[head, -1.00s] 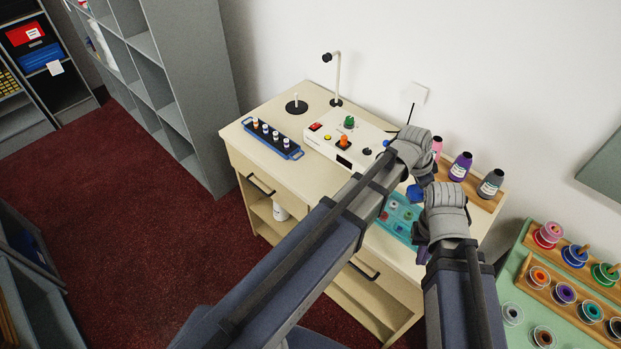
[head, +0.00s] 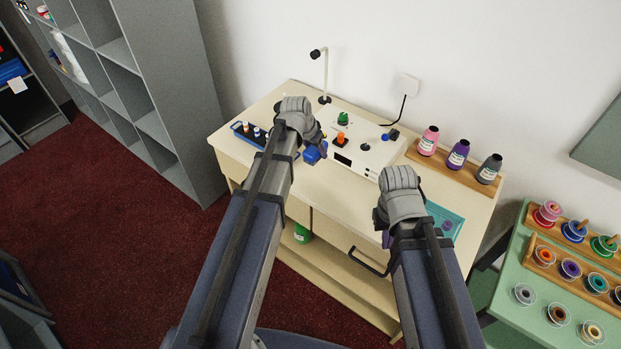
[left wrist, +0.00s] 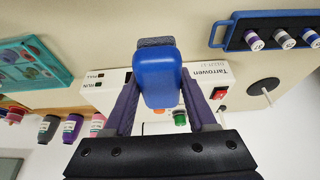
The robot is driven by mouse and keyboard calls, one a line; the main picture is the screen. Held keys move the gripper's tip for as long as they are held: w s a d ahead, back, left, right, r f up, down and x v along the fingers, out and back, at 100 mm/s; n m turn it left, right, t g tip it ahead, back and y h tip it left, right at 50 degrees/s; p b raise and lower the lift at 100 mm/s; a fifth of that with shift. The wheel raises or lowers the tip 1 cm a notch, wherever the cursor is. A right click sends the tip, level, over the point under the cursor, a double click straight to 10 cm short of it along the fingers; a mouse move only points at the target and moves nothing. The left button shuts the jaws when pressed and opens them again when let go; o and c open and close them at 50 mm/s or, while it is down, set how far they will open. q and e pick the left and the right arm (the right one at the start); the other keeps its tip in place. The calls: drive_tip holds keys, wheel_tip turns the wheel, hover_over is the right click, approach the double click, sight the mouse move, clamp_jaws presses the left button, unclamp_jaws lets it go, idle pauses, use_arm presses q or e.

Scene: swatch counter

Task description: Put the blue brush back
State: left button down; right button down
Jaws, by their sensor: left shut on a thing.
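My left gripper (head: 312,150) is shut on a smooth blue block-like thing, the blue brush (left wrist: 158,78), as the left wrist view shows. No bristles show. In the head view the blue brush (head: 313,154) hangs above the counter, at the front left of the white machine (head: 362,160). My right gripper (head: 386,236) is over the counter's front right, beside the teal tray (head: 458,214). My wrist hides its fingertips.
The white machine carries knobs and a red switch (left wrist: 219,93). A lamp on a thin post (head: 325,72) stands behind it. Pink, purple and grey bottles (head: 458,155) stand on a wooden strip at the back right. A green spool table (head: 520,262) is at right.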

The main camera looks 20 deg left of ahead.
use_arm(q)
drive_tip(key=b, duration=0.6)
hover_over(318, 176)
drive_tip(key=s, duration=0.1)
drive_tip(key=shift+a+f, duration=0.15)
drive_tip(key=shift+f, duration=1.45)
drive_tip(key=shift+a+f, duration=0.15)
drive_tip(key=shift+f, duration=1.45)
drive_tip(key=shift+s+f+b, duration=0.1)
drive_tip(key=shift+b, duration=0.2)
wheel_tip(318, 176, down, 4)
drive_tip(key=b, duration=0.3)
drive_tip(key=shift+r, duration=0.25)
drive_tip(key=shift+f+b, duration=0.15)
drive_tip(key=shift+b, duration=0.25)
drive_tip(key=shift+c, duration=1)
unclamp_jaws()
